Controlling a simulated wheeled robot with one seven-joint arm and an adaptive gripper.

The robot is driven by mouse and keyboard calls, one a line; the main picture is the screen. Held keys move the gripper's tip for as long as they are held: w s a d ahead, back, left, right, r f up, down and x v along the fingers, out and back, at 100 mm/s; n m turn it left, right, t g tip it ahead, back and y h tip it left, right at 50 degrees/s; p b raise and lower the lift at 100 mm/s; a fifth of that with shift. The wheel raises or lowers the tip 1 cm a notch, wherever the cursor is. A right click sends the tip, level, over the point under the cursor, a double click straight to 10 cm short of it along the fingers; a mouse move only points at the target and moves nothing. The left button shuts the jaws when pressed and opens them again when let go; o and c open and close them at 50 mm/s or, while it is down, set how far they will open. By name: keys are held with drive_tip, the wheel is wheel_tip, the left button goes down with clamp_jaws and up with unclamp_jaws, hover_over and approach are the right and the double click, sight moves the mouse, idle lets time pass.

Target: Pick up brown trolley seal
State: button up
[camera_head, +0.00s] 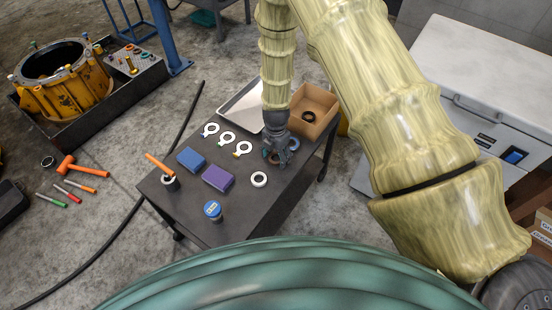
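My gripper (283,160) points down over the dark trolley (240,210), near its right side. A small brownish ring (274,158), which looks like the brown seal, lies on the trolley top just beside the fingers and is partly hidden by them. A bluish ring edge shows right by it. The fingers are small and dark here, so I cannot tell whether they are open or shut or touch the ring.
A white ring (259,179), a purple block (218,178), a blue block (191,159) and a blue-lidded can (213,210) stand on the trolley. A cardboard box (327,105) with a dark ring inside and a metal tray (235,108) lie behind.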

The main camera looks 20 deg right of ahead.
drive_tip(key=c, duration=0.6)
drive_tip(key=shift+o, duration=0.2)
drive_tip(key=shift+r, duration=0.1)
